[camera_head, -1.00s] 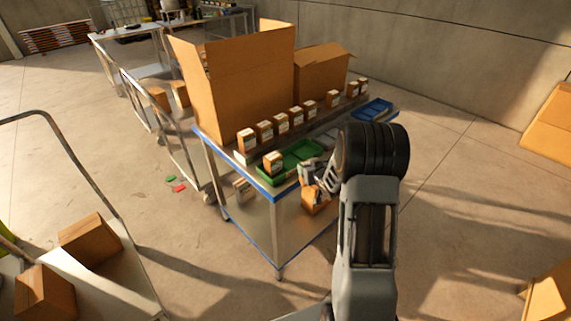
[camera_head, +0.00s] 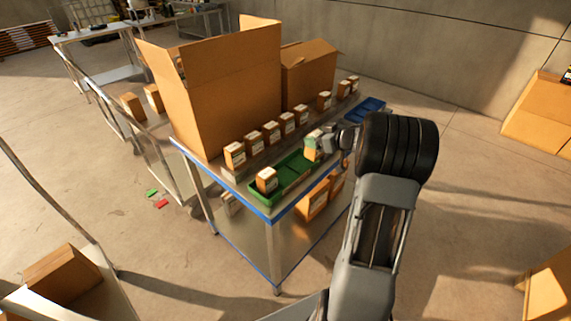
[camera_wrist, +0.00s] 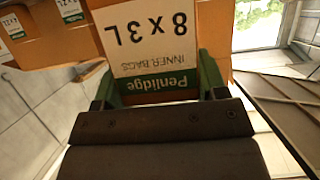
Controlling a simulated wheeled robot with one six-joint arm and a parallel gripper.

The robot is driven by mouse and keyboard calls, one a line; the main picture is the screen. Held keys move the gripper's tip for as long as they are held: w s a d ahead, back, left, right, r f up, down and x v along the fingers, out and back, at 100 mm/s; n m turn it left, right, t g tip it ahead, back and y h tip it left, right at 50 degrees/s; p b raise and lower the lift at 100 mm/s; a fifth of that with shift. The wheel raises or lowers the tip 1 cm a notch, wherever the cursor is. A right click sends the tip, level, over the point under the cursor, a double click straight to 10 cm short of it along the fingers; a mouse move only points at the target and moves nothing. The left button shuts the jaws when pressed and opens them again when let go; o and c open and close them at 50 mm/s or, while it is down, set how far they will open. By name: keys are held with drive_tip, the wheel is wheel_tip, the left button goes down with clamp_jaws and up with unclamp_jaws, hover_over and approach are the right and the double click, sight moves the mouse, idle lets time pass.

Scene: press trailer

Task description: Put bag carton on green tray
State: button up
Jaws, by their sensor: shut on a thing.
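The bag carton (camera_head: 311,148), a small orange-brown box with a white label, is held in my gripper (camera_head: 318,142) at the right end of the green tray (camera_head: 264,202). I cannot tell whether the carton touches the tray. In the wrist view the carton (camera_wrist: 155,40) fills the space between the green fingers of my gripper (camera_wrist: 158,88). Its label shows upside down and reads "Penlidge inner bags 8 x 3L". Another small carton (camera_head: 266,180) stands in the left part of the green tray. The middle of the tray is bare.
A row of similar cartons (camera_head: 270,132) stands behind the tray, with a big open cardboard box (camera_head: 215,90) and a smaller box (camera_head: 308,75) beyond. A blue tray (camera_head: 370,108) lies at the table's far right. Larger boxes (camera_head: 312,203) sit on the lower shelf.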

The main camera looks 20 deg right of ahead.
drive_tip(key=w+a+f, duration=0.1)
drive_tip(key=a+f, duration=0.2)
drive_tip(key=w+a+f, duration=0.2)
drive_tip(key=a+f, duration=0.1)
drive_tip(key=w+a+f, duration=0.1)
drive_tip(key=a+f, duration=0.2)
drive_tip(key=f, duration=0.1)
drive_tip(key=shift+w+a, duration=0.2)
drive_tip(key=shift+w, duration=0.05)
drive_tip(key=shift+f, duration=0.55)
drive_tip(key=shift+f, duration=0.1)
drive_tip(key=o, duration=1)
